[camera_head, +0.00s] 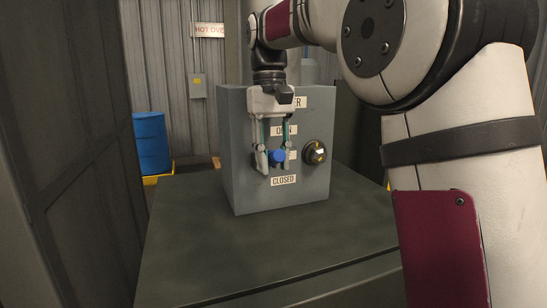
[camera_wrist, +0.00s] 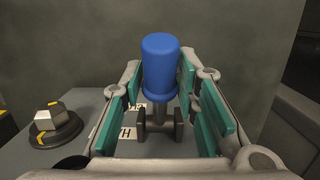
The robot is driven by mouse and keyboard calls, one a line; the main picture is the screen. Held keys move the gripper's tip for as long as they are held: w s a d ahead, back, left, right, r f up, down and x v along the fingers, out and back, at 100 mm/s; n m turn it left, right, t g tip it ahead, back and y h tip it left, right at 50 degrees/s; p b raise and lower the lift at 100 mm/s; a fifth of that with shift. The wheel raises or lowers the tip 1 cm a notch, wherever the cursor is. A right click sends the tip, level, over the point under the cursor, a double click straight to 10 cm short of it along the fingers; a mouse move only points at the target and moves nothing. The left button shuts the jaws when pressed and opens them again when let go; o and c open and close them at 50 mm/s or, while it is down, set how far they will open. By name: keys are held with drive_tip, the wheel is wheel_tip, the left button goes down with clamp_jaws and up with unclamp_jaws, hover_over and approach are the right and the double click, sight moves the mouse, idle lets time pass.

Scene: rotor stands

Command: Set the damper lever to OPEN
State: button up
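The damper lever (camera_head: 278,156) has a blue round-ended knob and sticks out from the front of a grey box (camera_head: 240,190). In the head view the knob is between the OPEN label (camera_head: 290,130) above and the CLOSED label (camera_head: 283,181) below, level with a partly hidden middle label. My gripper (camera_head: 274,160) points down in front of the box, its fingers apart on either side of the knob. In the wrist view the blue knob (camera_wrist: 161,68) stands between the teal finger pads, nearer the right one. I cannot tell whether that pad touches it.
A dark knob with a yellow-marked metal nut (camera_head: 315,152) is right of the lever on the box face; it also shows in the wrist view (camera_wrist: 55,124). The bench top (camera_head: 200,250) before the box is clear. A blue drum (camera_head: 151,143) stands behind left.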

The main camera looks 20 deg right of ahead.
idle(0.3)
drive_tip(key=shift+w+r, duration=0.2)
drive_tip(key=shift+r, duration=1.05)
drive_tip(key=shift+w+r, duration=0.15)
drive_tip(key=shift+r, duration=1.1)
drive_tip(key=shift+w+r, duration=0.2)
drive_tip(key=shift+r, duration=1.05)
